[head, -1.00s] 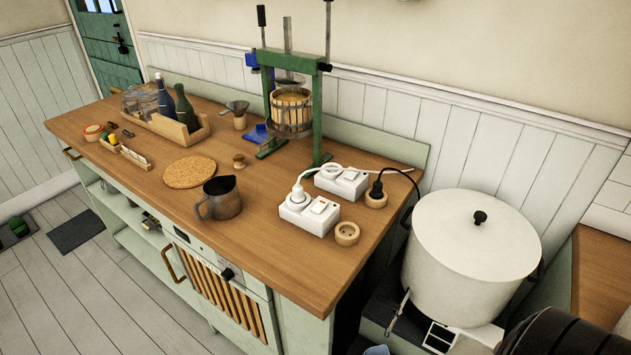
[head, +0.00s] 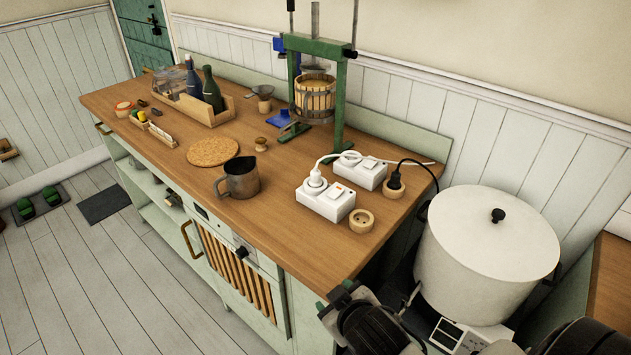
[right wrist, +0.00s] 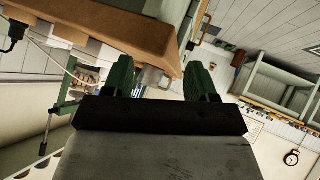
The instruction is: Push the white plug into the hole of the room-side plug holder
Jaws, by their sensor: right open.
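The white plug (head: 315,182) sits upright in the front white socket box (head: 327,202), with its white cord looping to the back box. The room-side plug holder (head: 361,221) is a round wooden block at the counter's near right end, just right of that box. Its top is bare, with small dark holes. A second wooden holder (head: 393,189) behind it carries a black plug (head: 396,173). My right gripper (head: 340,297) is low, in front of the counter's end and away from the plug. In the right wrist view its green fingers (right wrist: 162,76) are apart and empty. My left gripper is not in view.
The back white socket box (head: 360,173) stands behind the front one. A metal jug (head: 239,178) and a cork mat (head: 213,151) are to the left. The green press (head: 340,95) rises behind. A large white pot (head: 488,255) stands right of the counter. The counter's front middle is clear.

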